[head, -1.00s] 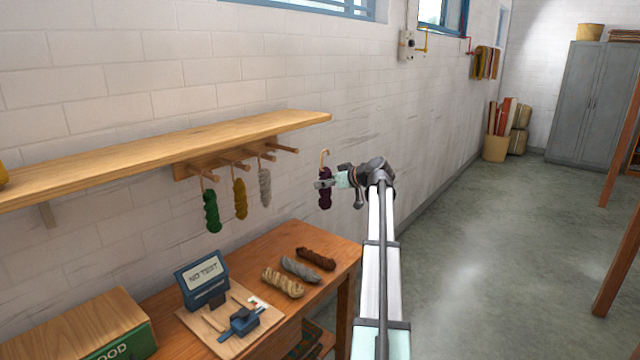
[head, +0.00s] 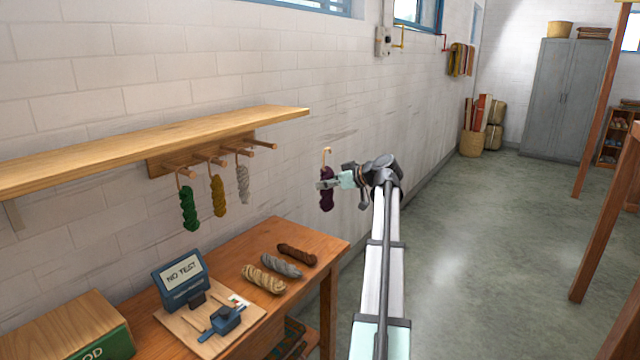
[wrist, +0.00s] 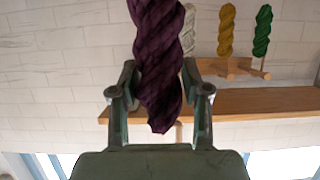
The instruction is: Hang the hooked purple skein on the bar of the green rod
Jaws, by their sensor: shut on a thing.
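My gripper (head: 338,182) is shut on the purple skein (head: 327,196), which hangs upright in the air with its hook (head: 326,153) pointing up. In the wrist view the purple skein (wrist: 158,60) fills the space between the fingers, and its hook is out of that view. The green skein (head: 188,208) hangs by a hook on the nearest, leftmost rod (head: 178,172) of the wooden rack under the shelf. The purple skein is apart from the rack, to its right.
The yellow skein (head: 218,196) and grey skein (head: 243,184) hang on neighbouring rods. The rightmost rod (head: 264,145) is bare. The shelf (head: 150,144) runs above. Below, a table (head: 225,262) bears loose skeins and a blue device (head: 180,280). Air between gripper and rack is clear.

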